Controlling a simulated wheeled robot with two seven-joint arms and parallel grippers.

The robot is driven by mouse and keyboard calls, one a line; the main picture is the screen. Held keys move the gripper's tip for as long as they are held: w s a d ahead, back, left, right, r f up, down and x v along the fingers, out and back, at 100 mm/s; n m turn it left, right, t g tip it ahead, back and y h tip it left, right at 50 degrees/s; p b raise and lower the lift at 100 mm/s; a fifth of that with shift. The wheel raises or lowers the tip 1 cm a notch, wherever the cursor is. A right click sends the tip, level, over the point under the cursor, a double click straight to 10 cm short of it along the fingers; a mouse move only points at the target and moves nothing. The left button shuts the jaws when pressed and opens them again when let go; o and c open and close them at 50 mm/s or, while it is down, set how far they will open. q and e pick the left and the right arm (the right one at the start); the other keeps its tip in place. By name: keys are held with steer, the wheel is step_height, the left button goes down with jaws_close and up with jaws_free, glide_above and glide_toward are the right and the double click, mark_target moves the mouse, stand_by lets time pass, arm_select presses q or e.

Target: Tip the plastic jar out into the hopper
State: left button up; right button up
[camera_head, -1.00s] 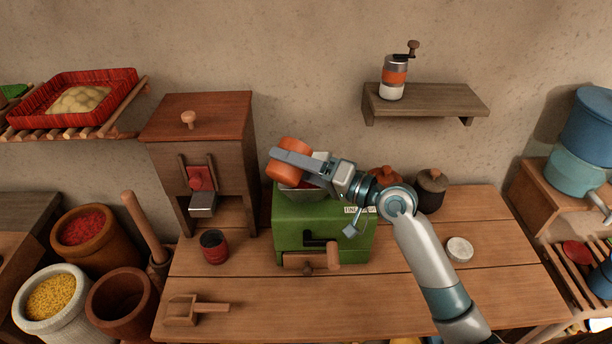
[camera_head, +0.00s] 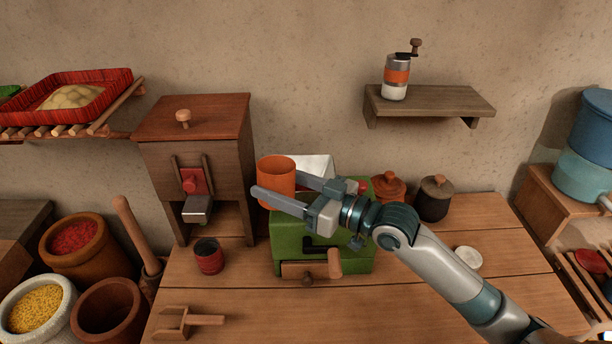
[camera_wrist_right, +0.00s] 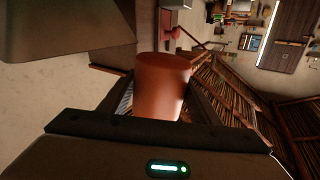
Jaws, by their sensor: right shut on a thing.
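The orange plastic jar (camera_head: 276,178) is between the fingers of my right gripper (camera_head: 279,187), which is shut on it. The jar stands about upright, held above the left part of the green mill (camera_head: 291,236). Its inside cannot be made out. It also shows in the right wrist view (camera_wrist_right: 162,84) between the two dark fingers. The pale hopper (camera_head: 318,167) on top of the mill is partly hidden behind the jar and gripper. My left gripper is out of view.
A wooden cabinet (camera_head: 195,150) stands close left of the jar. A dark red cup (camera_head: 209,257) and wooden scoop (camera_head: 180,322) are on the table. Lidded pots (camera_head: 434,199) stand right of the mill, and a white lid (camera_head: 468,257) lies nearer the front right.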

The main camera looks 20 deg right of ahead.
steer(key=shift+s+a+f+n, duration=0.2)
steer(key=shift+s+a+n, duration=0.05)
steer(key=shift+n, duration=0.45)
